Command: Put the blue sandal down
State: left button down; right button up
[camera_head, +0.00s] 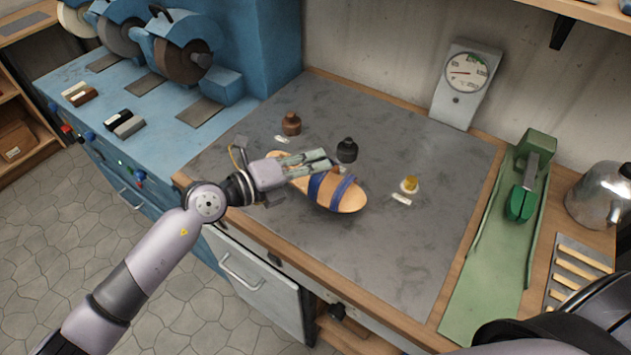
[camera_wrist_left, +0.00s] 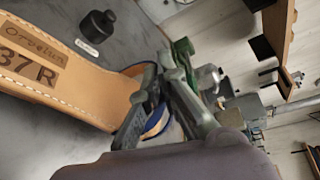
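The blue sandal (camera_head: 348,201) has a tan sole and blue straps and is over the grey mat (camera_head: 400,265). Whether it touches the mat is hard to tell. In the left wrist view its tan insole (camera_wrist_left: 85,88) fills the left side, with a "37 R" label near the heel. My left gripper (camera_head: 328,162) reaches in from the left, and its fingers (camera_wrist_left: 160,95) are closed around a blue strap of the sandal. The strap is partly hidden by the fingers. My right gripper is out of view.
A brown bottle (camera_head: 291,124), a black bottle (camera_head: 347,150) and a yellow-topped bottle (camera_head: 409,185) stand on the mat with small labels. A dial gauge (camera_head: 464,80) stands behind. A green tray (camera_head: 490,270) and kettle (camera_head: 600,195) are right. The mat's front right is clear.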

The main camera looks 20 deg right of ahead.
aim_at(326, 179)
pick_arm(q)
jog(key=shift+f, duration=0.8)
jog(key=shift+f+b, duration=0.65)
jog(key=shift+f, duration=1.35)
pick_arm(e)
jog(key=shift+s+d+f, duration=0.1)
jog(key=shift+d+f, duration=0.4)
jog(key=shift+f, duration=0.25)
pick_arm(q)
jog(key=shift+f, duration=0.1)
jog(key=c, duration=1.8)
grip_release()
jog(key=shift+f, duration=0.1)
jog(key=shift+a+r, duration=0.1)
jog(key=shift+r, duration=0.1)
jog(key=b+v, duration=0.1)
jog(key=v, duration=0.9)
jog(key=shift+a+f+b, duration=0.1)
jog(key=shift+a+b, duration=0.25)
jog(key=shift+s+a+r, duration=0.2)
jog(key=shift+s+a, duration=0.05)
jog(key=shift+a, duration=0.3)
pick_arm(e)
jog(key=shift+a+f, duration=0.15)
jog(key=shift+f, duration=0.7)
